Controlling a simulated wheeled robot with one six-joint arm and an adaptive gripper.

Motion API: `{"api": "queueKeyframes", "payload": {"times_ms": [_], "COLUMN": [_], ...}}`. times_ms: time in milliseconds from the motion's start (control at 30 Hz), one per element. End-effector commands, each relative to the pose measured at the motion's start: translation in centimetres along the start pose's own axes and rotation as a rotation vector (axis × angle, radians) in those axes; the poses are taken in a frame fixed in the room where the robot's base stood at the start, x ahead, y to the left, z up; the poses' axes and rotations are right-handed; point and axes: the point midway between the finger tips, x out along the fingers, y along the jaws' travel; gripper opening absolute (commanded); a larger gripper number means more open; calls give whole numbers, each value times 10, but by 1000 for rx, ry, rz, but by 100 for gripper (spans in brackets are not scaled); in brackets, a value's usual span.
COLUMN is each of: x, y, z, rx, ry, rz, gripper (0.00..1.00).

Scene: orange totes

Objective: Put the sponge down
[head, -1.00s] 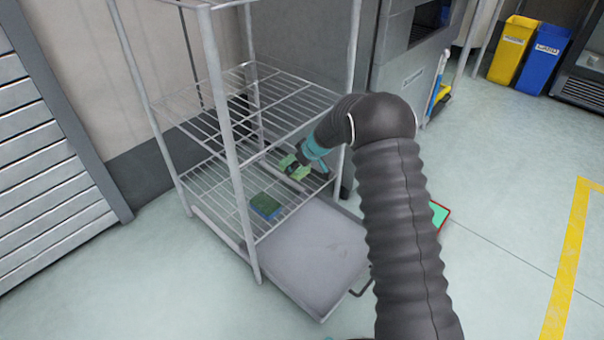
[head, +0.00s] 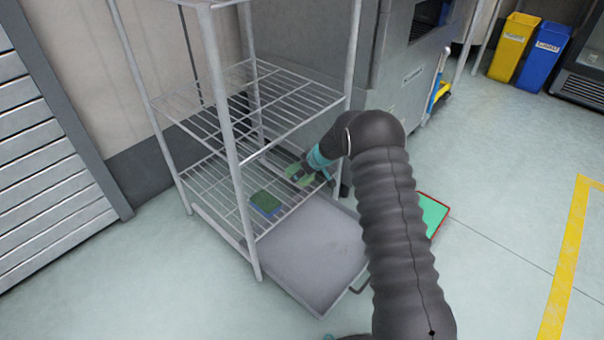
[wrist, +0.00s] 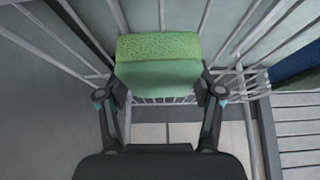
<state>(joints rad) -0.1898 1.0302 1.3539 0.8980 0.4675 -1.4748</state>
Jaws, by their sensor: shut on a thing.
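A green sponge (wrist: 158,70) is held between the two fingers of my gripper (wrist: 160,88) in the wrist view. In the head view, the held sponge (head: 293,170) and my gripper (head: 303,173) are inside the wire rack, at its lower wire shelf (head: 215,190). I cannot tell whether the held sponge touches the wires. A second sponge, green on top and blue below (head: 265,204), lies on that shelf to the front left of my gripper. Its blue side (wrist: 292,66) shows at the right of the wrist view.
An upper wire shelf (head: 270,95) and rack posts (head: 228,130) surround my gripper closely. A grey tray (head: 310,265) sticks out low at the front of the rack. A red-edged green tray (head: 433,213) lies right of my arm. Open floor (head: 510,240) is at right.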

Motion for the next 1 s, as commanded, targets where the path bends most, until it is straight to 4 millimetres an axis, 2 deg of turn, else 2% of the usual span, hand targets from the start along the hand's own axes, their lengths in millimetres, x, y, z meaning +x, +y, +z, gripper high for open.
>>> {"api": "queueKeyframes", "payload": {"times_ms": [233,267,300,367,833,1000], "x": [3,3,2,2,-3,-28], "y": [0,0,0,0,0,0], "z": [2,2,1,1,-2,-1], "rx": [0,0,0,0,0,0], "ry": [0,0,0,0,-1,1], "rz": [0,0,-1,-1,-1,0], "gripper": [38,68,78,91,91,91]}}
